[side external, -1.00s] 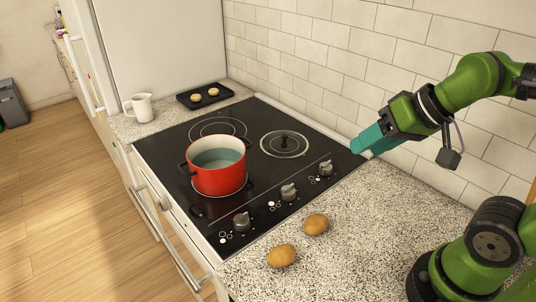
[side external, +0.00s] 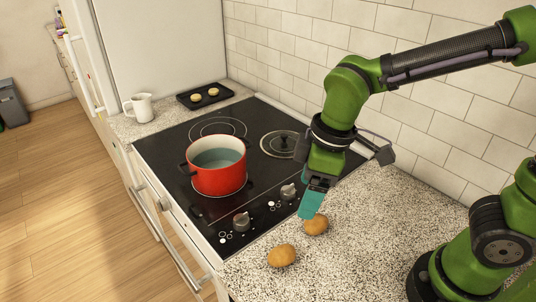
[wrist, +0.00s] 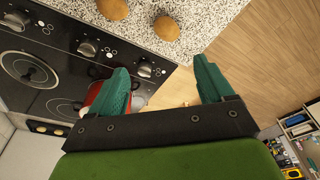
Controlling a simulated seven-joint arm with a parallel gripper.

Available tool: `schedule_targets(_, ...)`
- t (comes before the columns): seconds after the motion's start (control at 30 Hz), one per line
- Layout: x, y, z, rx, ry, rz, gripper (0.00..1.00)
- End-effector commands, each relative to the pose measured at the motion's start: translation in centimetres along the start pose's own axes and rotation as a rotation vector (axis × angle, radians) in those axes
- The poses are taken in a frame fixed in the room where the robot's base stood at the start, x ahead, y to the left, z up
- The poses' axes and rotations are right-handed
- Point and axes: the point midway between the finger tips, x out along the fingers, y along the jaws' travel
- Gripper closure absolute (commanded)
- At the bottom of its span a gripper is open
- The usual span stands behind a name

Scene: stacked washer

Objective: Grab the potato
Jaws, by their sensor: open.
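Two brown potatoes lie apart on the speckled counter right of the stove: the front potato (side external: 282,256) and the rear potato (side external: 316,224). In the wrist view both show near the top edge, the front potato (wrist: 166,28) whole and the rear potato (wrist: 112,9) cut by the frame. My gripper (side external: 312,204) points down above the counter, its teal fingers over and just behind the rear potato in the side view. In the wrist view my gripper (wrist: 163,80) is open, with nothing held between its fingers. The potatoes lie beyond the fingertips there.
A red pot (side external: 218,170) of liquid stands on the black stove (side external: 165,148), whose knobs (side external: 242,222) face the potatoes. A white jug (side external: 140,107) and a dark tray (side external: 187,99) stand farther back. Counter right of the potatoes is clear.

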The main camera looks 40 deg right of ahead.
Motion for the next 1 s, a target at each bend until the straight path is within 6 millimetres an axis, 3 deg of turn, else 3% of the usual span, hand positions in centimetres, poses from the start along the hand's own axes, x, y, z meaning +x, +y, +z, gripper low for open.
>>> schedule_targets(0.1, 2.2, -2.0, -2.2, -0.411, -0.114, -0.019, 0.19)
schedule_targets(0.3, 1.9, -1.8, -3.4, -0.758, -0.157, -0.022, 0.19)
schedule_targets(0.47, 2.6, -1.8, -3.0, -0.828, -0.169, -0.034, 0.19)
schedule_targets(0.8, 9.5, -1.6, -1.8, -0.827, -0.171, -0.037, 0.19)
schedule_targets(1.0, 12.6, -1.4, -1.3, -0.825, -0.168, -0.035, 0.19)
